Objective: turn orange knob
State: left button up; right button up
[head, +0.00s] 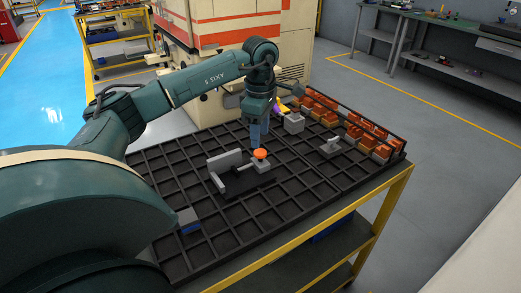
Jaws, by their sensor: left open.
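The orange knob (260,154) sits on top of a grey fixture (239,180) in the middle of the black gridded tray (300,203). My left gripper (259,141) points down from above and stands right at the knob, just behind it in the picture. Its jaws are open. I cannot tell whether the fingers touch the knob or only stand close to it. The gripper's far finger is partly hidden. My right gripper is not in view.
Grey blocks (293,123) and a small grey fixture (330,148) stand right of the knob. A blue-grey block (187,220) lies at the left. The tray's front cells are empty.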

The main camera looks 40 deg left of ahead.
aim_at(260, 151)
pick_arm(q)
notch_tip(260, 151, down, 4)
jog(key=b, duration=0.2)
jog(key=shift+b, duration=0.35)
jog(key=shift+r, duration=0.1)
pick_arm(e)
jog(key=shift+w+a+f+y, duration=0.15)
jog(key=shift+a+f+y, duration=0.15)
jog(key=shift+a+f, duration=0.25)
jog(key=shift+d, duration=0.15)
pick_arm(q)
jog(key=shift+f, duration=0.4)
jog(key=shift+c, duration=0.4)
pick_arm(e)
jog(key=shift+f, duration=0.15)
